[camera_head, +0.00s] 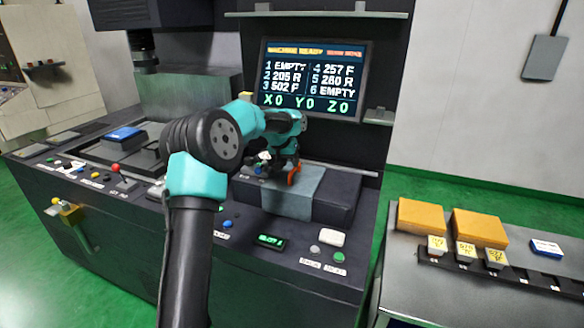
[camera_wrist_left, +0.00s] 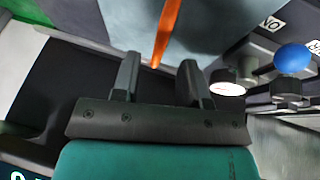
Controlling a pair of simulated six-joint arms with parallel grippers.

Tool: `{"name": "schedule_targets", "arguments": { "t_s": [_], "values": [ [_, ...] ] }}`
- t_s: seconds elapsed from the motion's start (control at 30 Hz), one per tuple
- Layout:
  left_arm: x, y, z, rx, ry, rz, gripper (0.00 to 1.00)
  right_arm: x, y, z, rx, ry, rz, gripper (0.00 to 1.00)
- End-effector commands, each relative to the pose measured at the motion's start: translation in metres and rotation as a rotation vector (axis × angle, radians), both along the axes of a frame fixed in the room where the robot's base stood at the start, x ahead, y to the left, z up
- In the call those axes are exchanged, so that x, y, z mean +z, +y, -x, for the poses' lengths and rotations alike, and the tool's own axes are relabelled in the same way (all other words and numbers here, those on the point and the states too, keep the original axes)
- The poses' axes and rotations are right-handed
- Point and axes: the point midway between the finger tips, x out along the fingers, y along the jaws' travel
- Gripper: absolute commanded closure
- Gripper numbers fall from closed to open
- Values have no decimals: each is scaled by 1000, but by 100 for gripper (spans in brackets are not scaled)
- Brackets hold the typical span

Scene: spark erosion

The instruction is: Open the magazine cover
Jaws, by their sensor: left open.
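The magazine cover (camera_head: 290,195) looks like a grey-blue lid on the front of the machine, below the screen. It appears closed. An orange handle (camera_head: 294,174) stands at its upper left part. My left gripper (camera_head: 287,165) is right at the handle, partly hidden by my own wrist. In the left wrist view my left gripper (camera_wrist_left: 160,64) is open. The orange handle (camera_wrist_left: 166,32) reaches between its fingertips, with gaps visible on both sides. The grey-blue cover (camera_wrist_left: 215,30) lies behind the handle. My right gripper is not in view.
A dark block (camera_head: 338,193) adjoins the cover on the right. Knobs and a blue button (camera_wrist_left: 293,58) are close to the gripper. The screen (camera_head: 312,80) stands behind. A side table (camera_head: 420,290) at the right carries orange blocks (camera_head: 479,228) and small labelled pieces.

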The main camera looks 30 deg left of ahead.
Motion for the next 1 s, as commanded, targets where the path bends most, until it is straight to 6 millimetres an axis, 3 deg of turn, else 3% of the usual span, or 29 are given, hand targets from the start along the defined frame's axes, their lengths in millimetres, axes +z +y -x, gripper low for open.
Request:
{"name": "schedule_targets", "arguments": {
  "t_s": [0.23, 0.6, 1.0],
  "values": [
    [-26, -3, -12, 0, 0, 0, 60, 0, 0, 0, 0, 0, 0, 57],
    [-30, -3, -14, 1, -1, 0, 61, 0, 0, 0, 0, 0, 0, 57],
    [-30, -3, -13, 1, -1, 0, 99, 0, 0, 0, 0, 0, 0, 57]
  ]
}}
